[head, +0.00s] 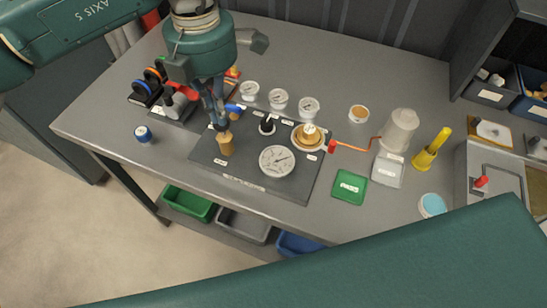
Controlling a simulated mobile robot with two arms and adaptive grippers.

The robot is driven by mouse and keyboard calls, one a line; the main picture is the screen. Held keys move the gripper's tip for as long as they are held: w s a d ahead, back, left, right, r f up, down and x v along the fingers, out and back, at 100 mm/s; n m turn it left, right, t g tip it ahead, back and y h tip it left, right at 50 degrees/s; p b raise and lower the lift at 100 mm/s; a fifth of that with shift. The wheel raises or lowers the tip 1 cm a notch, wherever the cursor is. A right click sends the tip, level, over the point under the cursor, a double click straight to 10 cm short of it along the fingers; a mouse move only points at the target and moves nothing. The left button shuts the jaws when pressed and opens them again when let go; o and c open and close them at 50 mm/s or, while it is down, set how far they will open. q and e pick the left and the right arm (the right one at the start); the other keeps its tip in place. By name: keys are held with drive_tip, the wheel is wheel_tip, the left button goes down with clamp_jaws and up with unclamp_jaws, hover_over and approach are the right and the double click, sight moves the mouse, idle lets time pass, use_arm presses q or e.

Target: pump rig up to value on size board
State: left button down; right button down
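The pump rig is a dark flat board (316,181) on the grey bench, with small white labels and lettering along its front edge. It bears a large white dial gauge (277,161), a brass-coloured round part (308,136), a small black-and-white fitting (267,125) and a tan upright knob (226,144). Three small white gauges (279,99) stand behind the board. My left gripper (221,126) points down with its fingertips right at the top of the tan knob. Whether they close on it is hidden by the angle. My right gripper is out of view.
Right of the board are a red-ended hose (346,147), a green PASS tray (350,187), a pale tray (388,170), a translucent cylinder (400,130) and a yellow item (432,150). A tool rack (180,103) stands left behind. The bench's front left is mostly clear.

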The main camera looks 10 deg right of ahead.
use_arm(q)
drive_tip(key=shift+r, duration=0.3)
drive_tip(key=shift+f, duration=0.1)
drive_tip(key=shift+f+b, duration=1.6)
drive_tip(key=shift+f, duration=0.1)
drive_tip(key=shift+r+p, duration=0.8)
drive_tip(key=shift+r, duration=1)
drive_tip(key=shift+r, duration=0.15)
wheel_tip(320, 180, up, 7)
drive_tip(key=p, duration=0.3)
drive_tip(key=shift+p, duration=0.4)
